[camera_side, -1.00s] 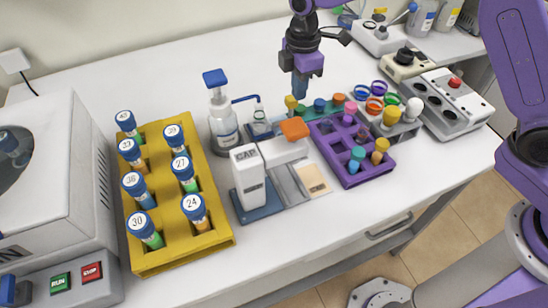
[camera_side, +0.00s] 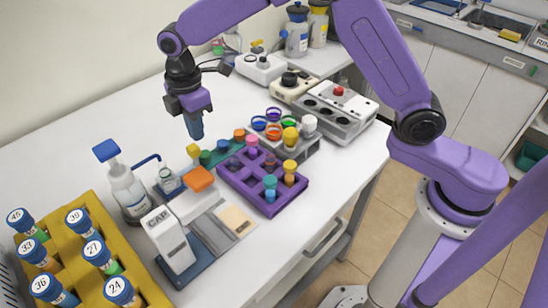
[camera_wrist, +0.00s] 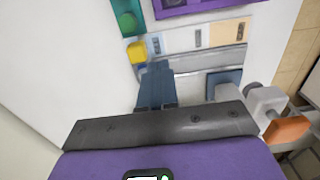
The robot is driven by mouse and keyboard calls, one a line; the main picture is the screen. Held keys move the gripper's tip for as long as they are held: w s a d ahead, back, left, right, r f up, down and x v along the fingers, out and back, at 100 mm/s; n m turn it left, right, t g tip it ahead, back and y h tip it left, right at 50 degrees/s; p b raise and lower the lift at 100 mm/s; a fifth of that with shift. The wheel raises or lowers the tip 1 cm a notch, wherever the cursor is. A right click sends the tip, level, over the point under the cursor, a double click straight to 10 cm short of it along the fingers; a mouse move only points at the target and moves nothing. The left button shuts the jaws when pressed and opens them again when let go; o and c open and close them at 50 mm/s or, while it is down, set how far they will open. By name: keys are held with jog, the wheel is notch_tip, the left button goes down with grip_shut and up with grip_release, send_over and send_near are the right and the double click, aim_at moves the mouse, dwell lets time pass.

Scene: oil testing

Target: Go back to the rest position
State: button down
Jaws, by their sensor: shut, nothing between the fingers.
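My gripper (camera_side: 196,136) is shut and empty, pointing down in the side view, above the back of the bench. Its dark blue fingers appear just above a small yellow cap (camera_side: 193,151) in the picture; I cannot tell the exact gap. In the wrist view the closed fingers (camera_wrist: 156,68) lie side by side with nothing between them. The yellow cap also shows there (camera_wrist: 137,52), just beyond the fingertips and to their left.
A pump bottle (camera_side: 127,190) is left of the gripper. A green rack (camera_side: 222,151), a purple rack (camera_side: 232,181) and a grey cup holder (camera_side: 299,150) stand right. The back-left bench is clear.

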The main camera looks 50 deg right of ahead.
jog(key=s+d+r+m, duration=0.1)
jog(key=s+d, duration=0.6)
jog(key=s, duration=0.4)
jog(key=s+d+r+m, duration=0.1)
jog(key=s+d+m, duration=0.1)
jog(key=s+d, duration=0.4)
jog(key=s+d+r+m, duration=0.2)
jog(key=s+d, duration=0.5)
jog(key=s, duration=0.9)
jog(key=shift+d, duration=0.3)
jog(key=shift+r, duration=0.15)
